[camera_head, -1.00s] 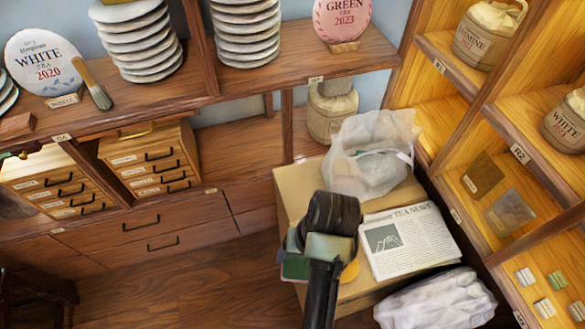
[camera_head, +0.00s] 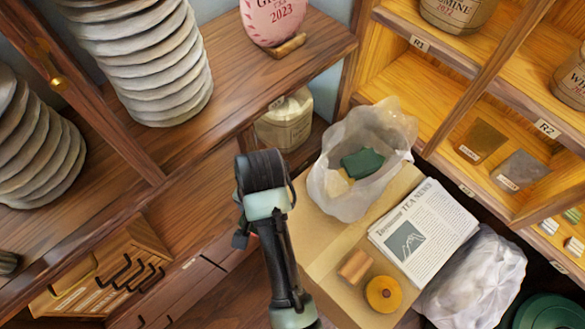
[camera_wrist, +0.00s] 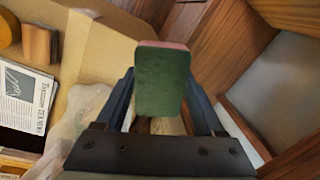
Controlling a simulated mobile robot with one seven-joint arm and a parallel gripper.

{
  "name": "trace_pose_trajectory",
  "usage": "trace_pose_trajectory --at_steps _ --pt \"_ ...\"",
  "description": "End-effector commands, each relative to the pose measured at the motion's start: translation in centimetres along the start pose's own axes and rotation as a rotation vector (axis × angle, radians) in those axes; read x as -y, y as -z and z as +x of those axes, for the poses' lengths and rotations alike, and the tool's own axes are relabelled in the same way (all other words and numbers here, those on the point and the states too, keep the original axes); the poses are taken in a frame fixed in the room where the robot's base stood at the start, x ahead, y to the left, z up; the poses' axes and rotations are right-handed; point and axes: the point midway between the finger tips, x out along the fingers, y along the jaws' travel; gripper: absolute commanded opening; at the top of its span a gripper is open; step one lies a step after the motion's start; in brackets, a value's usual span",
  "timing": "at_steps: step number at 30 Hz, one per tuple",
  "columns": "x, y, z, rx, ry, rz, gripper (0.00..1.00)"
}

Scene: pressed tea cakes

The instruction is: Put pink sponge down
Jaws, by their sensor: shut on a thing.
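The pink sponge (camera_wrist: 163,82) shows in the wrist view as a thick block with a broad green face and a thin pink top edge. My gripper (camera_wrist: 160,108) is shut on it, with one dark finger on each side. The sponge stands out in front of the fingers and hides part of what lies behind it. In the head view my arm crosses the middle of the picture and hides the gripper's jaws and most of what they hold.
An open translucent bag (camera_head: 335,190) with a green thing (camera_head: 362,163) inside stands on a cardboard surface (camera_head: 322,245). A newspaper (camera_head: 424,232), a brown block (camera_head: 355,266) and a yellow round thing (camera_head: 383,294) lie beside it. A wooden shelf (camera_head: 245,95) with stacked discs rises at left.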

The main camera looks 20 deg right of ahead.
Motion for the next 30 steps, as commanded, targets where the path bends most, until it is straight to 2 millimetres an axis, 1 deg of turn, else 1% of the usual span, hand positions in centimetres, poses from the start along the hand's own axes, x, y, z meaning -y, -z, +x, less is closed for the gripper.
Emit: trace_pose_trajectory --at_steps 1,9,18,21,24,28,30 --pt "-0.4 0.5 0.9 -0.015 -0.01 0.113 0.26" --pt "-2.3 3.2 3.2 -0.08 -0.064 0.782 0.26" --pt "-4.7 5.9 5.5 -0.116 -0.102 1.527 0.26" --pt "-5.3 6.5 6.1 -0.119 -0.107 1.72 0.26" --pt "-5.7 7.0 6.4 -0.121 -0.109 1.859 0.26" --pt "-6.0 7.2 6.8 -0.122 -0.109 1.957 0.26" --pt "-6.2 7.2 7.6 -0.122 -0.113 1.976 0.26"
